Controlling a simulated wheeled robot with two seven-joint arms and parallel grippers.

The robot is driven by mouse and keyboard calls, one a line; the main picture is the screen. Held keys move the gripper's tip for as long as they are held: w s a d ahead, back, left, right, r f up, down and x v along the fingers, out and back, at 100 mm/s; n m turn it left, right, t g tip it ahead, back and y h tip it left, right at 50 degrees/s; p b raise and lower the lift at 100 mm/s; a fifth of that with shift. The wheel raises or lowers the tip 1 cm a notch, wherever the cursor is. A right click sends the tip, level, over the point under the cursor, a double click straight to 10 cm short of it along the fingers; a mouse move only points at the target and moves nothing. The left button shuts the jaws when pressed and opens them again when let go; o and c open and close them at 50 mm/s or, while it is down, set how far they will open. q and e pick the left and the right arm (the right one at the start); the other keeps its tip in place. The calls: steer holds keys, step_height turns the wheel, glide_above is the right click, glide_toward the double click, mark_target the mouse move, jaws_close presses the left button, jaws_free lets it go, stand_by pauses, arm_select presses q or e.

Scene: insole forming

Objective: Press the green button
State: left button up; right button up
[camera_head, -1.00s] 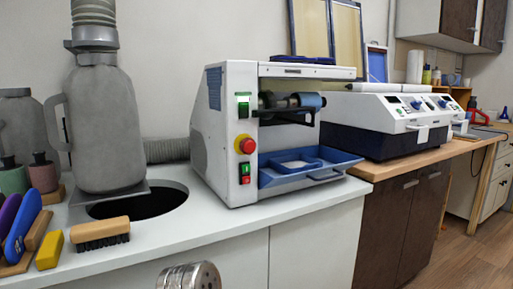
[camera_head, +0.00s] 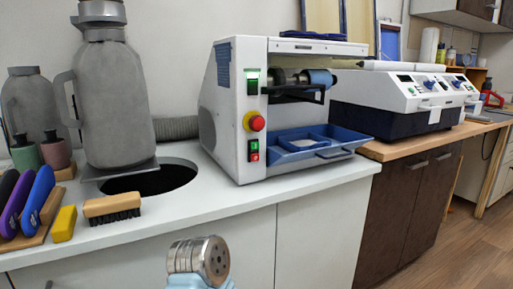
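A white machine with a blue tray (camera_head: 300,150) stands on the white counter. Its front panel has a lit green switch (camera_head: 252,81) at the top, a red knob on a yellow base (camera_head: 254,122) in the middle, and a small green button (camera_head: 254,146) just above a small red button (camera_head: 254,157). A round metal part with holes (camera_head: 205,258), on a light blue piece, shows at the bottom, in front of the counter and apart from the machine. It seems to be part of my arm; I cannot tell which. No gripper fingers show.
A grey canister (camera_head: 112,105) stands behind a round dark hole (camera_head: 150,180) in the counter (camera_head: 200,218). A wooden brush (camera_head: 112,207), a yellow block (camera_head: 64,223) and blue and purple brushes lie at left. A second white machine (camera_head: 395,90) stands at right. The counter before the buttons is clear.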

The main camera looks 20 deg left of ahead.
arm_select(q)
jaws_close()
stand_by(1.3)
